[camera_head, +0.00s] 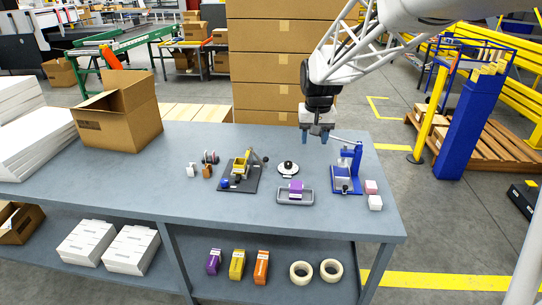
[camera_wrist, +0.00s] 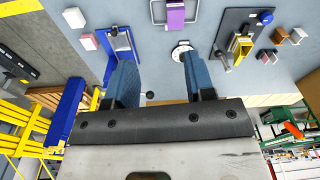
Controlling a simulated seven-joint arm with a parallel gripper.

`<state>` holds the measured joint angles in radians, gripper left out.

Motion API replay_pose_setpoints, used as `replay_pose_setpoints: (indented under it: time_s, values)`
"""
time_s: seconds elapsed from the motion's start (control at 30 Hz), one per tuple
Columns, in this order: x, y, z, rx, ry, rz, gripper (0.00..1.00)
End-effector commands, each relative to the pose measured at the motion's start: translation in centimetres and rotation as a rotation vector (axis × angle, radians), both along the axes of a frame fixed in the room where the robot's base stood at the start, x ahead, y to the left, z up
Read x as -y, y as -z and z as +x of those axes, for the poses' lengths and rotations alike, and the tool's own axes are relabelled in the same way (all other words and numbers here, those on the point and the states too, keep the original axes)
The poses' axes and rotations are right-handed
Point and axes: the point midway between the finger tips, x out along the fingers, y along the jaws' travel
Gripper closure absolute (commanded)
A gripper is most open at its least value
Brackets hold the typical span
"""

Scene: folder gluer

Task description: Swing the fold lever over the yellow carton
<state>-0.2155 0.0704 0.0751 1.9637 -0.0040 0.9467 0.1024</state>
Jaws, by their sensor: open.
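The yellow carton (camera_head: 240,166) stands on a dark base plate (camera_head: 243,187) near the middle of the table; it also shows at the upper right of the wrist view (camera_wrist: 241,48). The fold lever (camera_head: 258,156) is on the right side of the carton, raised and leaning to the right with a dark knob. In the wrist view the lever (camera_wrist: 222,57) is beside the carton, partly close to a finger. My gripper (camera_head: 317,140) is open and empty, above the table and to the right of the fixture. Its two blue fingers show in the wrist view (camera_wrist: 160,82).
A blue lever press (camera_head: 349,172) stands just right of my gripper. A round white disc with a black knob (camera_head: 288,167) and a grey tray (camera_head: 295,197) with a purple box (camera_head: 296,186) lie between it and the fixture. An open cardboard box (camera_head: 118,115) stands at the left.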

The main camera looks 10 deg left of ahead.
Motion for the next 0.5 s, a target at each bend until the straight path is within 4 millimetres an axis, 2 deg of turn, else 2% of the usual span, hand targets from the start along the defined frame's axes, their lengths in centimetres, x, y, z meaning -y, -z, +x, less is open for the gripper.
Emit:
replay_pose_setpoints:
  time_s: [0.5]
  values:
    - [-2.9, 2.1, 4.1, -0.017, -0.016, -0.002, 0.51]
